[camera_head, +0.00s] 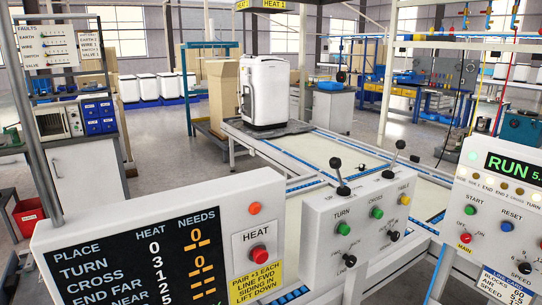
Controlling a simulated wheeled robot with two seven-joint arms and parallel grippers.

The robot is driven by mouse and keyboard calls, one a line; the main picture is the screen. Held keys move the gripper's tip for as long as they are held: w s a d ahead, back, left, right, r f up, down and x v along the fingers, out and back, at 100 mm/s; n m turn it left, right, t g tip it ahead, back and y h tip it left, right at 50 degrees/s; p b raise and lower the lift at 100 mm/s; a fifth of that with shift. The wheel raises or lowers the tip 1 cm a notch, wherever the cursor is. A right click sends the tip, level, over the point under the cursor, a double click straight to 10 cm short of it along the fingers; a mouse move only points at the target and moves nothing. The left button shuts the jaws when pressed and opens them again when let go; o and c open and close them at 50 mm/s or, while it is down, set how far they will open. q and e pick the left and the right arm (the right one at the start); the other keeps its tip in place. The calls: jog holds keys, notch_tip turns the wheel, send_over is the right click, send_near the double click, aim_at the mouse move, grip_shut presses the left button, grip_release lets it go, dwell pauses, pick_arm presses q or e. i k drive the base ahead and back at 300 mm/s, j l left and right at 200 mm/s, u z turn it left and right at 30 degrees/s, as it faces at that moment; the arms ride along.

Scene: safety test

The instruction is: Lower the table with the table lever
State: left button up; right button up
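A white control box (320,240) stands in the middle foreground. Its front has small labels that seem to read TURN, CROSS and TABLE, with two green lamps and a yellow lamp (405,199) below the third label. Two black ball-topped levers, one at the left (341,188) and one at the right (393,165), rise from its top. Two small black knobs, one at the left (350,260) and one at the right (394,236), are on its front. I cannot tell which is the table lever. A white washer-like machine (265,88) stands upright on a dark plate beyond. Neither gripper is in view.
A board (150,245) with a HEAT button (259,254) stands at the left front. A panel reading RUN (510,168) is at the right. Pale conveyor lanes with rails (335,155) run behind the box. Open floor (170,150) lies at the left.

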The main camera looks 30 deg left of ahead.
aim_at(335, 163)
jog(key=u, duration=0.65)
